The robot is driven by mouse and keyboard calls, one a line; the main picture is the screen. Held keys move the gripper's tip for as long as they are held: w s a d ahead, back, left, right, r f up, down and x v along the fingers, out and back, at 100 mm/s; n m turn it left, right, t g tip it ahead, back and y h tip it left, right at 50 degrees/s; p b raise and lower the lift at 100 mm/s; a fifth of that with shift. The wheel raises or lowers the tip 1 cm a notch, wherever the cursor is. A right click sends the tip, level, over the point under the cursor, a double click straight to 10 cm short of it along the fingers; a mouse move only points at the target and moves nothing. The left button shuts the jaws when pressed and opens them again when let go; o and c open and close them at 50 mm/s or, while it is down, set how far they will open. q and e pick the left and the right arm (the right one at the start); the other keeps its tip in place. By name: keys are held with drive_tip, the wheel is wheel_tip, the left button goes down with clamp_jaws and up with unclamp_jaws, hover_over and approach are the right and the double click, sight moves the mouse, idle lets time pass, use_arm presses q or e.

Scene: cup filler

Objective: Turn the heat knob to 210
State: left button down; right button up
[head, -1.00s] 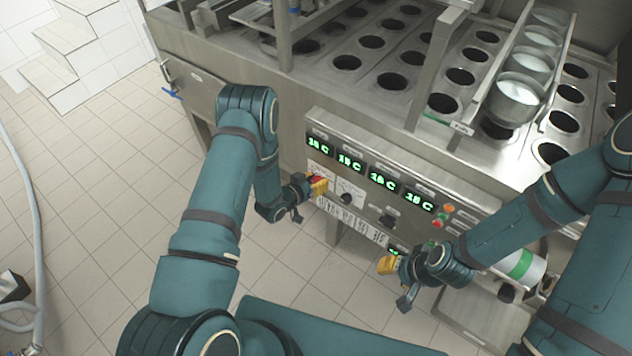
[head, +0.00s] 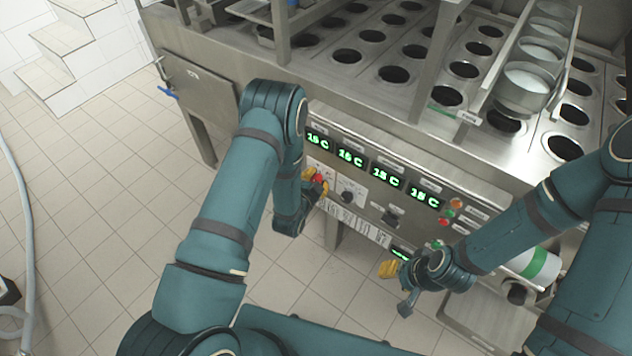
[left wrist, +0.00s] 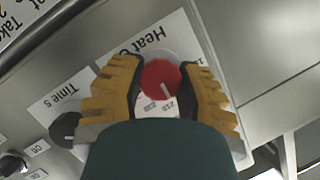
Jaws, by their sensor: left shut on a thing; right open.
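The red heat knob (left wrist: 161,80) sits on a white label plate reading "Heat" in the left wrist view. A pale pointer line shows on its face. My left gripper (left wrist: 165,88) has one yellow finger on each side of the knob and is shut on it. In the head view my left gripper (head: 314,187) is at the left end of the control panel, and the red knob (head: 319,178) shows just beyond it. My right gripper (head: 390,268) is open near the lower edge of the panel, apart from any knob.
A black knob (left wrist: 65,129) on a "Time" plate is beside the heat knob. Several green displays (head: 351,158) sit above the knobs. Another black knob (head: 391,217) is further right. A cylinder with a green band (head: 538,265) is near my right arm.

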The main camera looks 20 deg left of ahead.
use_arm(q)
drive_tip(key=shift+f+m+t+y, duration=0.1)
drive_tip(key=shift+m+t+y, duration=0.35)
drive_tip(key=shift+m, duration=0.35)
drive_tip(key=c, duration=0.6)
unclamp_jaws()
drive_tip(key=shift+o, duration=0.2)
drive_tip(key=v, duration=1.2)
